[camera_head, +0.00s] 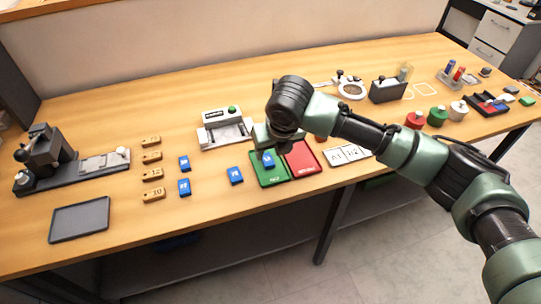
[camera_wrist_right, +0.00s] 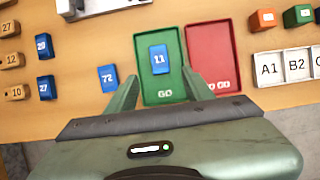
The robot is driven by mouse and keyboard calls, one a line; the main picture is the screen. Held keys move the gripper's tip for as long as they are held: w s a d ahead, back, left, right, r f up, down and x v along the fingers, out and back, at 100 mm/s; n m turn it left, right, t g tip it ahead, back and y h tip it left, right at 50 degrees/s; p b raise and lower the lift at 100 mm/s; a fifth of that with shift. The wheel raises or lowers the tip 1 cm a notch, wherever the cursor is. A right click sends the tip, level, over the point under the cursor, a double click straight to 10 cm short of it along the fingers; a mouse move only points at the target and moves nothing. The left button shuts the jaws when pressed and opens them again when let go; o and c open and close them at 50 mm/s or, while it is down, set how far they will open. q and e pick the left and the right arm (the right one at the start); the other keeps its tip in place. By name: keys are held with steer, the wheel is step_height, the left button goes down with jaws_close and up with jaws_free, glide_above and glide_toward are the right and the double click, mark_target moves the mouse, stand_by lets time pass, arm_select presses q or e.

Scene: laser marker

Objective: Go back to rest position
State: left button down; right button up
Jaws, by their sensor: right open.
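My right gripper (camera_head: 264,152) hangs over the green tray (camera_head: 267,180) at the front middle of the bench. In the right wrist view its two fingers (camera_wrist_right: 161,78) are spread apart with nothing held between them. A blue tag marked 11 (camera_wrist_right: 160,60) lies in the green tray, beyond the fingertips. The green tray is labelled GO (camera_wrist_right: 165,95). The gripper and arm partly cover the tray in the head view. My left gripper is in neither view.
A red tray (camera_head: 303,162) adjoins the green one. Blue tags (camera_head: 235,176) and orange tags (camera_head: 152,175) lie to the left. A white device (camera_head: 222,130) stands behind. A black machine (camera_head: 45,150) and dark tray (camera_head: 80,219) are at far left. Cards A1, B2 (camera_head: 345,155) lie right.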

steer(key=shift+s+d+r, duration=0.1)
steer(key=shift+s+r, duration=0.1)
steer(key=shift+r, duration=0.4)
